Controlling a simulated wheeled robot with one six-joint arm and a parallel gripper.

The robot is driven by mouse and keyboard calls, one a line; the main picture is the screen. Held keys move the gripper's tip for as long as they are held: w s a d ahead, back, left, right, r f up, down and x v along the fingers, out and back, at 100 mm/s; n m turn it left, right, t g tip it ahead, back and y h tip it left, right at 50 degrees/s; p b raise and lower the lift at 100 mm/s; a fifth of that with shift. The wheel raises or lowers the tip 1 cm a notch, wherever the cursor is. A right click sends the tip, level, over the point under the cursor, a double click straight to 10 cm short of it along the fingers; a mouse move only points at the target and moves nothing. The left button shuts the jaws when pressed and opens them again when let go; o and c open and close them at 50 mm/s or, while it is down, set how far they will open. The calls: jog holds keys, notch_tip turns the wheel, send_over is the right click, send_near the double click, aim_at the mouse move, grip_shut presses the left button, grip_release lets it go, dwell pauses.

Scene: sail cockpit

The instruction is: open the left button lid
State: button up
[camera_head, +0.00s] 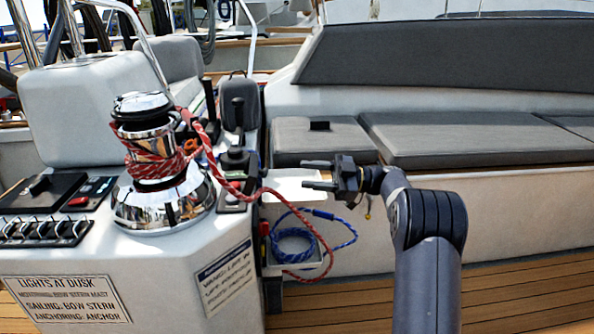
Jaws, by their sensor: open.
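A black flat lid with a raised grip (40,190) lies on top of the white console at the far left and looks closed. It seems to be the left button lid, but I cannot be sure. Just right of it is a dark panel with a red button (80,201). My gripper (308,175) is open and empty, its two fingers pointing left. It is right of the console, in front of the grey seat, well apart from the lid. Whatever lies under the lid is hidden.
A chrome winch (165,200) wrapped in red rope stands between the lid and my gripper. Black levers (237,160) rise behind it. A row of switches (42,232) lines the console's front. A white bin (300,263) with blue rope hangs below my gripper.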

aim_at(255, 177)
jog(key=shift+d, duration=0.2)
jog(key=shift+c, duration=0.4)
